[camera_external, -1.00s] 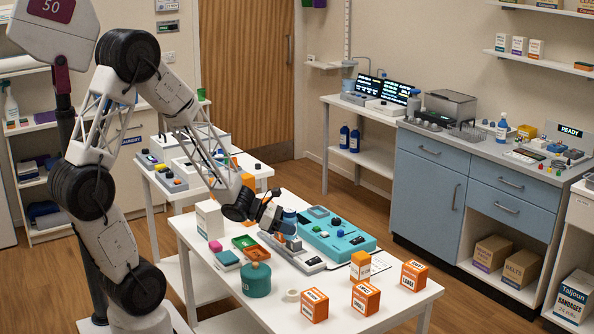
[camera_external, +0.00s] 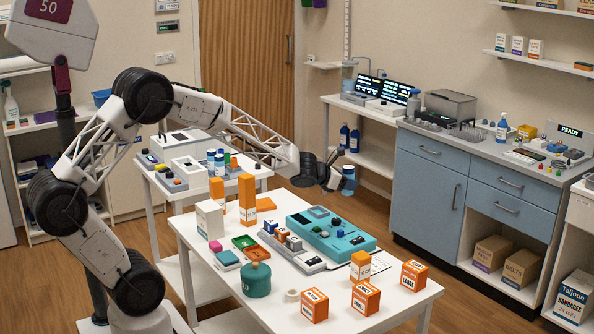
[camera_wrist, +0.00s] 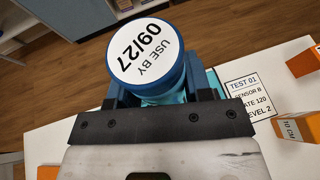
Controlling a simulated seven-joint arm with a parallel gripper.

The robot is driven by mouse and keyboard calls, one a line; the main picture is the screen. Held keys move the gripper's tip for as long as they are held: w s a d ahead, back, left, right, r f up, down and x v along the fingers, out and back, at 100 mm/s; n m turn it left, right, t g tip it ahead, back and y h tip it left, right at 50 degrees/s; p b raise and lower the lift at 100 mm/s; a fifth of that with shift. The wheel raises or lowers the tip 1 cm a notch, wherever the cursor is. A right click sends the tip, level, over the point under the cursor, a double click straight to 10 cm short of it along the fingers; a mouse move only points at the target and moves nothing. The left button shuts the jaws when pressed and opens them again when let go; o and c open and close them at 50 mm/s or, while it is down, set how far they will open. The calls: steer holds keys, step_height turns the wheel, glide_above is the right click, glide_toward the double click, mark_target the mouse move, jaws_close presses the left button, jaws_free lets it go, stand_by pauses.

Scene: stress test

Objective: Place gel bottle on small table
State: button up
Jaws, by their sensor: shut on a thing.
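My gripper (camera_external: 334,182) is shut on a gel bottle (camera_external: 349,183) and holds it in the air, above and beyond the back right side of the front white table (camera_external: 402,304). In the wrist view the gel bottle has a round blue lid (camera_wrist: 146,52) whose white label reads "USE BY 09/27". The lid hides most of the bottle's body. A second white table (camera_external: 180,194) stands behind on the left. I cannot tell which is the small table.
The front table bears a teal device (camera_external: 335,240), a grey tray of small items (camera_external: 295,250), a teal jar (camera_external: 256,281) and several orange boxes (camera_external: 366,298). A blue cabinet (camera_external: 425,185) stands at the right. Open floor lies between cabinet and table.

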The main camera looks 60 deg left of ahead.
steer(key=w+d+r+n+y, duration=0.2)
steer(key=w+r+y, duration=0.1)
steer(key=w+r, duration=0.2)
steer(key=shift+w+d+r+n+t, duration=0.15)
steer(key=shift+w+d+n+t, duration=0.15)
steer(key=shift+w, duration=0.65)
steer(key=shift+r, duration=0.1)
stand_by(1.4)
